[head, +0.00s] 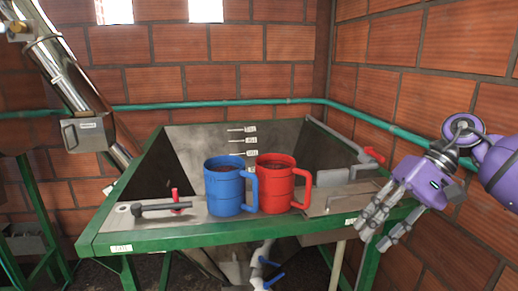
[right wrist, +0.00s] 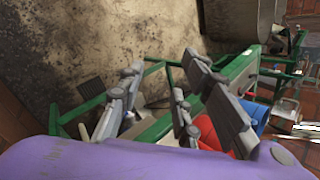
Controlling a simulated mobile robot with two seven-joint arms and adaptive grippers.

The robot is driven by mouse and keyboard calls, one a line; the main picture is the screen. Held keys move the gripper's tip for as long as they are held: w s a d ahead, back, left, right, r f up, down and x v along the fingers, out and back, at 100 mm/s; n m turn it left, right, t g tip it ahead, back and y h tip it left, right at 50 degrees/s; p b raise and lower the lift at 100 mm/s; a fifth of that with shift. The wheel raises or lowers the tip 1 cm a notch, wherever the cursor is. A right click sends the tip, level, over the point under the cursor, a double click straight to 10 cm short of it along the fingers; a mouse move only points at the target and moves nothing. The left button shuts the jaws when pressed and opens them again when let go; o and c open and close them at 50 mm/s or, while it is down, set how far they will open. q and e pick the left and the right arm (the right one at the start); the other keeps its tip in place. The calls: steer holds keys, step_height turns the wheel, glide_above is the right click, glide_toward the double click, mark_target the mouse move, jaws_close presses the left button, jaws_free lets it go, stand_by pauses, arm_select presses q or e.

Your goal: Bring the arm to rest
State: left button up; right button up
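My right gripper (head: 374,232) is purple with grey fingers and hangs at the right end of the green-framed hopper, fingers pointing down and left. Its fingers (right wrist: 160,78) are spread apart in the right wrist view, with nothing between them. It is to the right of the red mug and apart from it. My left gripper is in neither view. A blue mug (head: 224,193) and a red mug (head: 274,187) stand upright side by side on the hopper's front ledge, both with a dark content. Part of the red mug (right wrist: 208,132) shows behind the fingers in the wrist view.
The green hopper frame (head: 190,232) fills the middle, with a black-handled lever (head: 155,207) at front left and a red-handled lever (head: 370,155) at right. A metal pipe (head: 70,75) slants in at left. Brick walls (head: 430,45) close the back and right. Blue-handled valves (head: 268,275) sit below.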

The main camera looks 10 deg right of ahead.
steer(key=a+f+m+t+y+p, duration=0.1)
steer(key=a+f+m+t+y, duration=1.1)
steer(key=m, duration=1.5)
steer(key=s+d+f+m+t+h, duration=0.15)
steer(key=s+f+m+h, duration=0.25)
steer(key=f+m+h, duration=0.4)
steer(key=s+d+f+m+t+h+p, duration=0.1)
steer(key=s+d+f+m+h, duration=0.15)
steer(key=f+m, duration=0.65)
steer(key=s+d+f+m+t+h, duration=0.1)
steer(key=s+f+m+h, duration=0.4)
steer(key=m, duration=0.6)
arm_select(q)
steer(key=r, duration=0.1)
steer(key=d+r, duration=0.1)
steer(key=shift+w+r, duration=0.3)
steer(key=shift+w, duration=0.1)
arm_select(e)
steer(key=s+a+f+m+g+h, duration=0.1)
steer(key=s+f+m+g+h, duration=0.3)
steer(key=s+f+m, duration=0.8)
steer(key=s+g, duration=0.2)
steer(key=s, duration=0.2)
steer(key=shift+s+a+f, duration=0.15)
steer(key=shift+a, duration=0.2)
